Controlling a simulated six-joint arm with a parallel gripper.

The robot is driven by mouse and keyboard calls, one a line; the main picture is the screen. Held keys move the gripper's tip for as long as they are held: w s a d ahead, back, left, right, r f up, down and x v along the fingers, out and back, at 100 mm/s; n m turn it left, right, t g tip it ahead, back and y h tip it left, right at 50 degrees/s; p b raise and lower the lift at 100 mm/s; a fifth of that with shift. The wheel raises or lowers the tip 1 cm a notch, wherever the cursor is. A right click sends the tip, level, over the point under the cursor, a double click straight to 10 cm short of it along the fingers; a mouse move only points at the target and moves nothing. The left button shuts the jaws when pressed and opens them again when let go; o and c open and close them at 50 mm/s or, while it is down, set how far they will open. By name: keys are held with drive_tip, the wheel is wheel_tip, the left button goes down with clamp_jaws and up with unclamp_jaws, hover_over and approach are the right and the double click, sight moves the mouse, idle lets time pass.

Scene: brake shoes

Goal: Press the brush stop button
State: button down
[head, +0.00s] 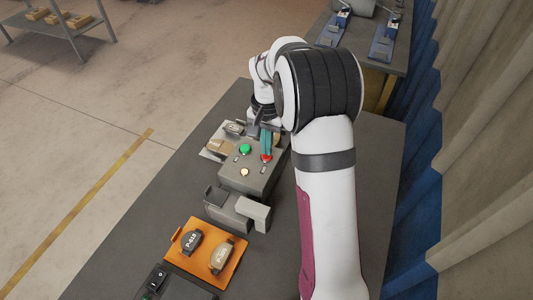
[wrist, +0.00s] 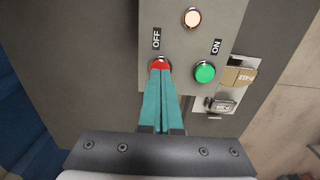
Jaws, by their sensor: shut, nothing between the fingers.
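A grey control box (head: 245,176) stands on the dark table in the head view. It carries a green button (head: 245,149), a red button (head: 266,157) and a pale round lamp (head: 244,172). In the wrist view the red button (wrist: 160,65) sits beside the OFF label (wrist: 156,38), and the green button (wrist: 204,72) beside the ON label (wrist: 216,47). My gripper (wrist: 160,70) is shut and empty, its teal fingers together. The fingertips are over the lower part of the red button and partly hide it; I cannot tell whether they touch it.
An orange tray (head: 206,279) holds two labelled brake shoes, dark (head: 191,241) and tan (head: 221,258). A grey fixture (head: 238,208) stands between tray and box. A pale tray (head: 214,156) with parts lies left of the box. A black switch (head: 156,279) is at the front.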

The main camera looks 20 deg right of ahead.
drive_tip(key=shift+f, duration=0.6)
drive_tip(key=shift+r, duration=3.55)
drive_tip(key=s+a+r+n+y, duration=0.1)
drive_tip(key=s+a+r, duration=0.25)
drive_tip(key=s, duration=0.45)
drive_tip(key=s+a+r+n, duration=0.1)
drive_tip(key=s+a+r, duration=0.3)
drive_tip(key=s, duration=0.5)
drive_tip(key=s+a+f, duration=0.2)
drive_tip(key=s, duration=0.4)
drive_tip(key=s+a+f+n, duration=0.1)
drive_tip(key=s+a+f, duration=0.1)
drive_tip(key=s, duration=0.5)
drive_tip(key=shift+s+a+f+y, duration=0.15)
drive_tip(key=shift+s+y, duration=0.15)
drive_tip(key=shift+y, duration=0.1)
